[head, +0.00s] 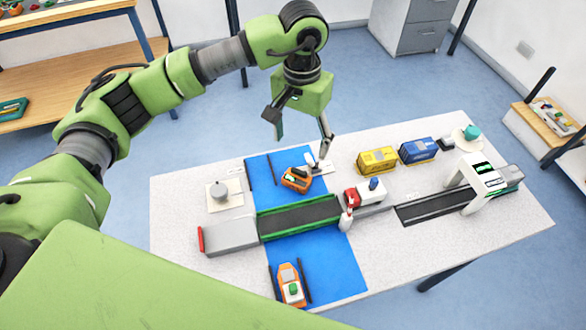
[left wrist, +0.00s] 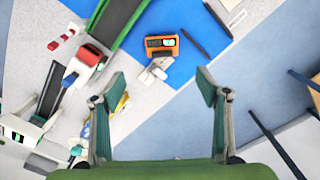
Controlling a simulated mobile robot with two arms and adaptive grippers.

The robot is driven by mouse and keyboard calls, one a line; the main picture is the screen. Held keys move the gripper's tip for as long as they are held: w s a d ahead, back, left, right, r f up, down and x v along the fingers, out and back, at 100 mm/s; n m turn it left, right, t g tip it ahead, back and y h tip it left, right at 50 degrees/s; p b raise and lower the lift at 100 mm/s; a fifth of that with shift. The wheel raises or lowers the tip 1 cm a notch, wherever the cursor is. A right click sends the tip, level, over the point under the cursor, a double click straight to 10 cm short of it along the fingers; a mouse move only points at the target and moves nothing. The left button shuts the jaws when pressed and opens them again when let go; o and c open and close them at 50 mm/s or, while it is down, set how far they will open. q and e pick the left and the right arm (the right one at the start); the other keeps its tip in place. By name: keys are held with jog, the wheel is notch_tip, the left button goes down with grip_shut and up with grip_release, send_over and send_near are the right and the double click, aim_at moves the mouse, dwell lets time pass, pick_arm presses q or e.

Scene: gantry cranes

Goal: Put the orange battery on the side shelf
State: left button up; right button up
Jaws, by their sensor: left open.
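An orange unit with a dark top (head: 296,180), which looks like the orange battery, sits on the blue mat (head: 345,270) near the far table edge. It also shows in the left wrist view (left wrist: 161,44), beyond my fingertips. A second orange unit with a green knob (head: 291,286) stands at the near end of the mat. My left gripper (head: 302,143) is open and empty, above the table's far side; its spread fingers also show in the left wrist view (left wrist: 160,80). A wooden side shelf (head: 545,128) stands at the right. My right gripper is out of view.
A green-edged conveyor (head: 300,217) crosses the mat. A red and white device (head: 352,198), a yellow box (head: 377,160) and a blue box (head: 418,151) stand to the right. A white arch (head: 478,180) spans a dark track. Another wooden shelf unit (head: 70,76) stands at the left.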

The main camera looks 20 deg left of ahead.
pick_arm(q)
jog(key=p, duration=0.2)
send_over(297, 177)
jog(key=f, duration=0.8)
jog(key=shift+w+d, duration=0.1)
jog(key=shift+d, duration=0.15)
jog(key=shift+f, duration=0.2)
jog(key=f, duration=0.1)
jog(key=f+p, duration=0.1)
jog(key=f, duration=0.1)
jog(key=f+p, duration=0.1)
jog(key=shift+a+f, duration=0.2)
jog(key=shift+a, duration=0.05)
jog(key=shift+f, duration=0.2)
jog(key=c, duration=1.3)
jog(key=shift+c, duration=0.7)
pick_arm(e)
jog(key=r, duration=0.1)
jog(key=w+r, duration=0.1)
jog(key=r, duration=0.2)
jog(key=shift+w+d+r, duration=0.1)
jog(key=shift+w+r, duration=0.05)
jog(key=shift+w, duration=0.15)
pick_arm(q)
jog(key=shift+r, duration=0.1)
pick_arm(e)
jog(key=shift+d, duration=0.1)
